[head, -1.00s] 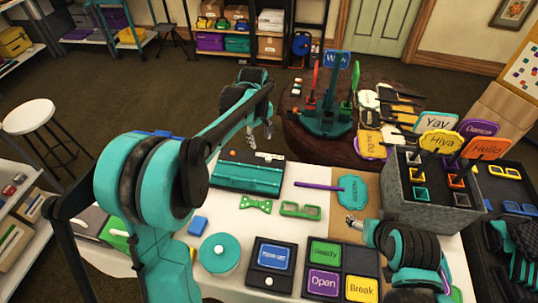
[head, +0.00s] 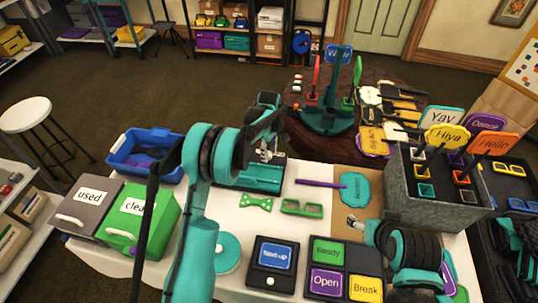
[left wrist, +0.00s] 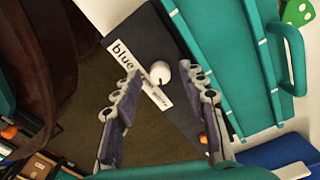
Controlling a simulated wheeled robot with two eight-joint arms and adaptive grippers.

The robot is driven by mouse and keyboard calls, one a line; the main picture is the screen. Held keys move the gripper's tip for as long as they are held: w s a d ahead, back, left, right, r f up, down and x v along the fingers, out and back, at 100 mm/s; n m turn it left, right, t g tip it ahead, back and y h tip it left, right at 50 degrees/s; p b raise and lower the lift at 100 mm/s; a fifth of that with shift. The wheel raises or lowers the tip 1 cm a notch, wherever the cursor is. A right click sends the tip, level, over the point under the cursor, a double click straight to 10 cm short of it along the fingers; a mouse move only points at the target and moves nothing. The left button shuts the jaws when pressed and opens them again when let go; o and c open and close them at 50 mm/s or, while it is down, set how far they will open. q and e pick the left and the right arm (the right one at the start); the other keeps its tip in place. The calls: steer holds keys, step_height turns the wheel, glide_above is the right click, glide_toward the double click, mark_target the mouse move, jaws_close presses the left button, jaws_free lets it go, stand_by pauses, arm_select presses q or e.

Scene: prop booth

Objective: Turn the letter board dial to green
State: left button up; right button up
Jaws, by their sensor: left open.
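The letter board (head: 262,178) is a teal ridged board with a dark strip along its far edge, lying on the white table. In the left wrist view its dark strip (left wrist: 190,108) carries a white dial knob (left wrist: 160,72) beside a white label (left wrist: 137,73). The label reads "blue" at one end; its other words are partly covered or too small to read. My left gripper (head: 268,153) is over the board's far side. In the left wrist view its open fingers (left wrist: 165,92) appear on either side of the knob, with no clear contact. My right gripper (head: 353,222) is low at the right; its finger opening is unclear.
A blue bin (head: 120,150), a grey "used" box (head: 75,222) and a green "clean" box (head: 160,225) stand left. A grey sign holder (head: 425,213) stands right.

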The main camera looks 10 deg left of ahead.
arm_select(q)
steer(key=shift+f, duration=0.3)
jaws_close()
steer(key=m, duration=0.5)
steer(key=shift+m, duration=0.4)
steer(key=m, duration=0.5)
steer(key=shift+m+p, duration=0.35)
steer(key=shift+m, duration=0.05)
